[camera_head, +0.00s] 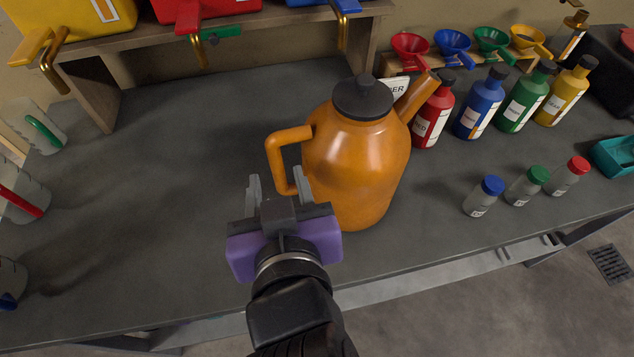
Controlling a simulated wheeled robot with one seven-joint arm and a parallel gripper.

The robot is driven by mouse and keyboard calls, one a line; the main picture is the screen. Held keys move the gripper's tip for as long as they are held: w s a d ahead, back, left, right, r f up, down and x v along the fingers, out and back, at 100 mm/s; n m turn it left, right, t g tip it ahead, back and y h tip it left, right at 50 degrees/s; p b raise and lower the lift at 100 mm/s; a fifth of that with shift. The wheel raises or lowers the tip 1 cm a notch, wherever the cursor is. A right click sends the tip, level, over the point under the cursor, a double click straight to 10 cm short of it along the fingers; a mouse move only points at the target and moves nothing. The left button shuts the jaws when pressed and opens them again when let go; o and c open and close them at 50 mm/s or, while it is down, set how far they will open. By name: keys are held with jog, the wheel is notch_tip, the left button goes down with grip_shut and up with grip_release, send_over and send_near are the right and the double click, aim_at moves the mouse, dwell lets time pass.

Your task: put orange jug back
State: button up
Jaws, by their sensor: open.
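The orange jug (362,165) stands upright on the grey workbench, near its middle. It has a dark lid, a spout pointing up to the right and a handle (288,140) on its left side. My gripper (275,182) is open at the jug's lower left, its fingers pointing away from me toward the handle. The right finger overlaps the lower end of the handle in the picture; I cannot tell whether they touch.
Red, blue, green and yellow bottles (479,103) stand right of the jug, below a funnel rack (468,58). Several small capped vials (525,186) stand in front. A wooden shelf (92,95) bears drums with taps. Clear measuring jugs (35,130) stand at left. The left-middle bench (165,190) is free.

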jog(key=s+d+f, duration=0.2)
jog(key=d+f, duration=0.2)
jog(key=s+d+f, duration=0.2)
jog(key=d+f, duration=0.2)
jog(key=f, duration=0.1)
jog(key=s+d+f, duration=0.2)
jog(key=d+f, duration=0.2)
jog(key=d, duration=0.1)
jog(key=shift+f, duration=0.25)
jog(key=s+d+m+t+h, duration=0.1)
jog(key=s+d+m+h, duration=0.2)
jog(key=s+d, duration=1)
jog(key=s+r, duration=0.1)
jog(key=s, duration=0.3)
jog(key=shift+d+t+h, duration=0.3)
jog(key=shift+d, duration=0.05)
